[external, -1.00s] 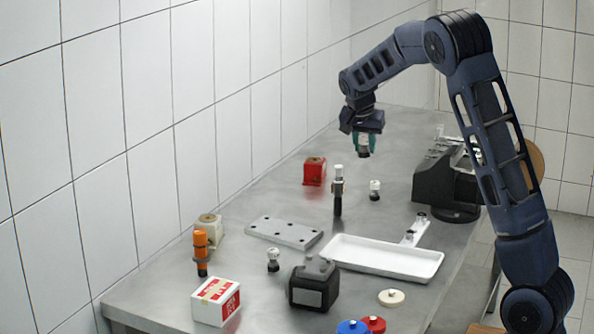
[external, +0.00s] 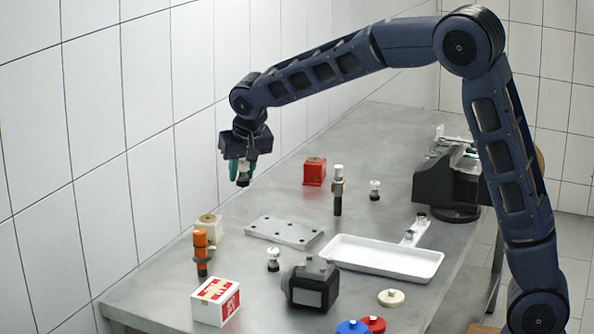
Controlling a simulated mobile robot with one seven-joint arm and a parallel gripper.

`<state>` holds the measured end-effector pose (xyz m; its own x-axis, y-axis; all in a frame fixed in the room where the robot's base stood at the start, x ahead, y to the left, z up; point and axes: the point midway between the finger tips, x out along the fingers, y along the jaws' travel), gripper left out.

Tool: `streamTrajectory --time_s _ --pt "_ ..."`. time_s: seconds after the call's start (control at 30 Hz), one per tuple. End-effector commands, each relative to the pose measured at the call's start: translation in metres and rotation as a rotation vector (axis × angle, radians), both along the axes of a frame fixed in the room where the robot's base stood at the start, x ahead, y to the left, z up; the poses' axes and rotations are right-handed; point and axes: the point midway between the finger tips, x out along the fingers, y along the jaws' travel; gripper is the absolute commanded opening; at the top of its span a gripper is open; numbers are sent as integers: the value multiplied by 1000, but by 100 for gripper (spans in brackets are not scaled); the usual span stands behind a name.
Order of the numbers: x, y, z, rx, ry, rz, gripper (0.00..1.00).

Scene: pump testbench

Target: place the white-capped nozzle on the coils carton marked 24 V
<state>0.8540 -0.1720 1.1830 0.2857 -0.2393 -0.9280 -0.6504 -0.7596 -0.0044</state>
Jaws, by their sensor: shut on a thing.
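My gripper (external: 241,170), with green fingers, is at the left above the table's far part, shut on a small nozzle (external: 243,180). Its dark lower part shows below the fingers; its pale upper part is mostly hidden between them, so the cap is hard to make out. The carton (external: 215,301), white with red printed panels, sits at the table's front left. Its marking is too small to read. The gripper and the held nozzle are well above and behind the carton, apart from it.
An orange-topped valve (external: 201,252) and a beige block (external: 208,228) stand behind the carton. Small white-topped fittings stand at the middle (external: 273,259) and farther back (external: 375,190). A black box (external: 312,285), a drilled plate (external: 284,232) and a white tray (external: 385,258) are to the right.

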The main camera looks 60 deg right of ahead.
Motion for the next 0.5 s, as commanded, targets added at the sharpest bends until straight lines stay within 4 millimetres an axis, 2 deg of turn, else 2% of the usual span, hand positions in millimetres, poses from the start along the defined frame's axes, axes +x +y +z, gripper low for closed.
streamTrajectory --time_s 0.03,0.2,0.33,0.5 --pt "1 25 3 -1 -1 45 3" --pt "-2 94 12 -4 -4 172 3" --pt "-6 134 16 -7 -5 248 3" --pt "-11 163 20 -8 -7 302 3"
